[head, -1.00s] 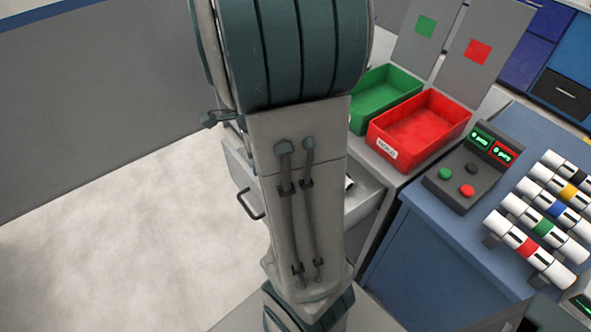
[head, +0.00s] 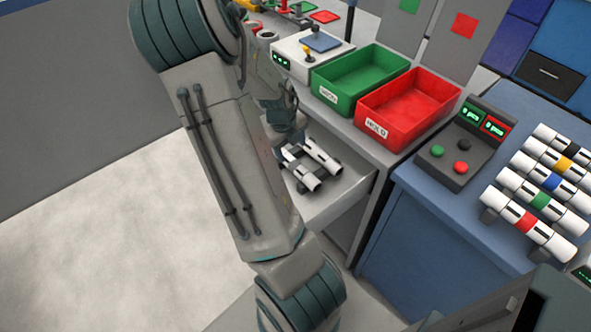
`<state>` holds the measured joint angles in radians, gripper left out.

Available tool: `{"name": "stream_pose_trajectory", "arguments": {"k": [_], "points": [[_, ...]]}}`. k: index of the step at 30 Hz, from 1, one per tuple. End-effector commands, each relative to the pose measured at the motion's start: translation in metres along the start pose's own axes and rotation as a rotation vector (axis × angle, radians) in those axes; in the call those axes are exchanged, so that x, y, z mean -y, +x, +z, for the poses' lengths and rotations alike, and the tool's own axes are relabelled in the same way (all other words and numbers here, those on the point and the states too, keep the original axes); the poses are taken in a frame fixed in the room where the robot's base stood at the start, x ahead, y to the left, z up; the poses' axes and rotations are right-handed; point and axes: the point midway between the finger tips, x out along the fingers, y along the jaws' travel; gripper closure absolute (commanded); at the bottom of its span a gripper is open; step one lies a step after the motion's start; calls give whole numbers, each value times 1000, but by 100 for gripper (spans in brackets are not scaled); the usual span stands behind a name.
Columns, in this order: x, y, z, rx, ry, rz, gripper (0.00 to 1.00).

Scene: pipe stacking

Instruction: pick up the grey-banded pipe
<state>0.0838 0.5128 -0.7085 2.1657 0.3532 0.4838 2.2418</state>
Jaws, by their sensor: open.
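White pipes lie on dark supports in the open grey drawer (head: 330,202) at the middle of the head view. One pipe (head: 302,176) is nearer the left, another (head: 323,157) lies beside it. Their bands are too small and partly hidden, so I cannot tell which is the grey-banded one. My gripper (head: 289,132) is open at the drawer's back left, close to the far ends of these pipes. My arm hides part of the drawer, and the fingertips are hard to make out.
A green bin (head: 338,103) and a red bin marked HOLD (head: 376,133) stand behind the drawer. On the blue bench, a button box (head: 462,152) stands beside a rack of several pipes with black, yellow, blue, green and red bands (head: 540,200).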

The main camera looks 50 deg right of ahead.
Motion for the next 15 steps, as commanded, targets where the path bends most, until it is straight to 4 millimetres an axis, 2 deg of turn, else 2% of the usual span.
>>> {"name": "stream_pose_trajectory", "arguments": {"k": [1,3,11,15], "points": [[0,14,-1,-2,4,2,39],[0,24,-1,-2,2,1,39],[-1,41,0,-1,-1,1,39],[-2,60,1,-1,-1,2,39]]}}
